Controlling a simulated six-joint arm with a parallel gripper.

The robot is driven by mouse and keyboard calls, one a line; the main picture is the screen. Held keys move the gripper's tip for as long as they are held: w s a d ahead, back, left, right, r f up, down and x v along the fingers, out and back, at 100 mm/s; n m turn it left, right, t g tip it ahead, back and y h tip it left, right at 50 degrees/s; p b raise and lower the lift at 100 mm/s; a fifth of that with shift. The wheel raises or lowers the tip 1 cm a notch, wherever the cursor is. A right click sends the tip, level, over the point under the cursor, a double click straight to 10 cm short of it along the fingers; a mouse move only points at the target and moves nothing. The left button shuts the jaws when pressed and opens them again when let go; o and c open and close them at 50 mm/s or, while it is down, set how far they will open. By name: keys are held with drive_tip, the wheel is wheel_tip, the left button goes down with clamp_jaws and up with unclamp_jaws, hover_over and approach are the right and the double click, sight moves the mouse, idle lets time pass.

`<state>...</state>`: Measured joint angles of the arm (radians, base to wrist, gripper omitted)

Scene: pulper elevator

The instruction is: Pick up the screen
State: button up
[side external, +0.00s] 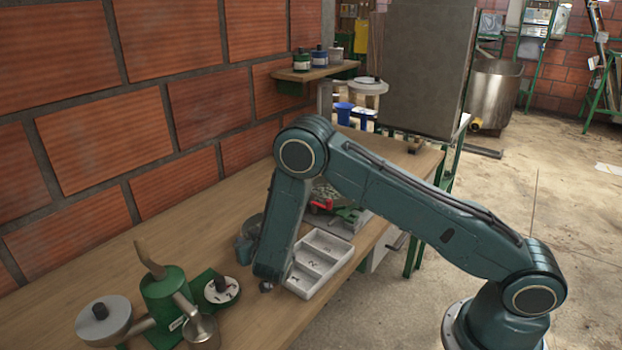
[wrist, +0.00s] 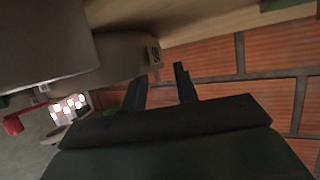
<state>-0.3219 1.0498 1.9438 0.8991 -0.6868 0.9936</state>
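I cannot tell for sure which thing is the screen. A speckled grey-green piece (side external: 326,190) lies partly hidden behind my arm in the side view. A grey round disc with a dark knob (side external: 103,320) sits at the near left of the bench. In the wrist view, my gripper (wrist: 160,88) has its two dark fingers apart with nothing seen between them. A large grey rounded body (wrist: 115,58) with a small dark marked block is just beyond the fingers. In the side view, my arm mostly hides the gripper.
A green holder (side external: 165,295) and a numbered white-topped disc (side external: 221,290) stand to the left. A brick wall (side external: 110,120) runs along the back. A shelf (side external: 318,72) holds jars.

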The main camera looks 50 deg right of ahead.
drive_tip(key=shift+x, duration=1.05)
clamp_jaws()
